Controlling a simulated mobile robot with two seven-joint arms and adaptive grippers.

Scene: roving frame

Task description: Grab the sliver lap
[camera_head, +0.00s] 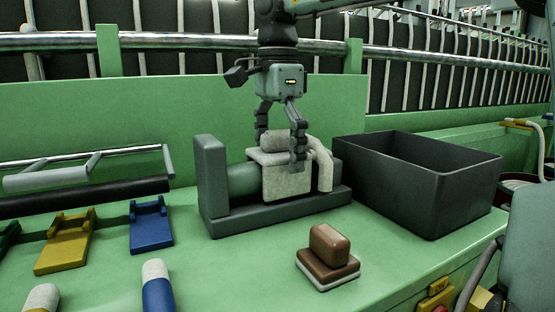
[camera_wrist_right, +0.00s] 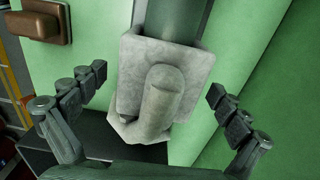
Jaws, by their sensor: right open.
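The sliver lap (camera_head: 285,181) is a pale, thick, fibrous roll around a green spool, with a loose end (camera_head: 323,169) hanging over its right side. It sits in a dark grey-green holder (camera_head: 212,190) on the green bench. My right gripper (camera_head: 280,143) points down over the lap with its fingers spread. In the right wrist view the lap (camera_wrist_right: 135,72) lies between the two open fingers, with visible gaps on both sides. Contact is not visible there. The far finger is partly hidden in the head view. My left gripper is not in view.
An open dark grey bin (camera_head: 418,183) stands right of the holder. A brown brush-like block (camera_head: 331,252) lies in front. Yellow (camera_head: 66,243) and blue (camera_head: 151,224) brackets lie on the left. A metal rail (camera_head: 150,41) runs behind.

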